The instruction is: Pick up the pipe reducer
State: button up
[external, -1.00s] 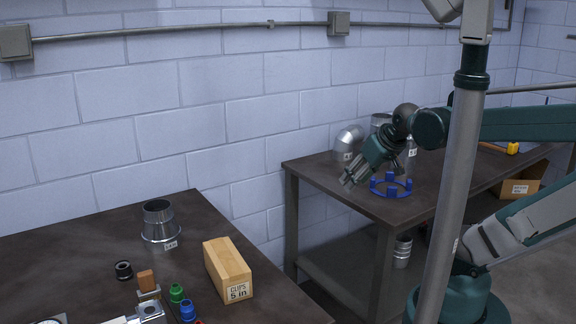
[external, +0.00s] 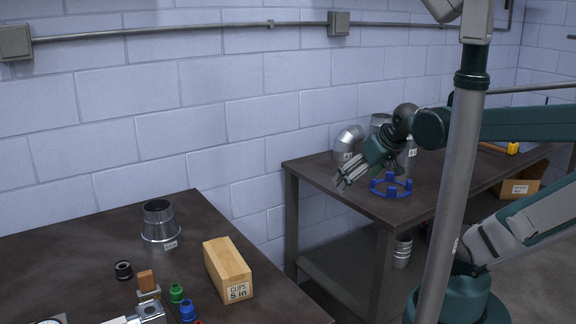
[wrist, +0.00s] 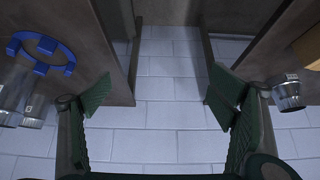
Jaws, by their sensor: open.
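The pipe reducer (external: 159,222) is a shiny silver piece with a narrow upper collar and a wider labelled base. It stands upright on the left dark table in the external view. It also shows at the right edge of the wrist view (wrist: 290,95). My gripper (external: 342,181) is over the front left edge of the right table, well to the right of the reducer.
A blue ring (external: 391,186) and silver duct pieces (external: 349,140) stand on the right table by my gripper. A gap separates the tables.

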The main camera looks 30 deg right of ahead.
jog(key=shift+r, duration=0.1)
jog(key=w+a+r+m+g+p, duration=0.1)
jog(key=w+a+r+m, duration=0.1)
jog(key=w+a+r, duration=0.3)
jog(key=w+a+r+m+g+p, duration=0.1)
jog(key=w+a+r+m+p, duration=0.15)
jog(key=w, duration=0.35)
jog(key=m+g+p, duration=0.4)
jog(key=m, duration=0.4)
send_over(159, 207)
jog(key=s+d, duration=0.3)
jog(key=d, duration=0.5)
jog(key=s+d, duration=0.2)
jog(key=d, duration=0.7)
notch_tip(159, 207, down, 5)
jog(key=a+f+m+p, duration=0.1)
jog(key=a+f, duration=0.2)
jog(key=a, duration=0.3)
jog(key=w+a+f+m, duration=0.1)
jog(key=a+f, duration=0.3)
jog(key=a, duration=0.2)
jog(key=a+f+m+g+p, duration=0.1)
jog(key=a+f, duration=0.3)
jog(key=a, duration=0.1)
jog(key=shift+w+a+m+p, duration=0.2)
jog(key=shift+a+m+p, duration=0.05)
jog(key=shift+a+p, duration=0.15)
jog(key=shift+a+f, duration=0.4)
jog(key=shift+f, duration=0.15)
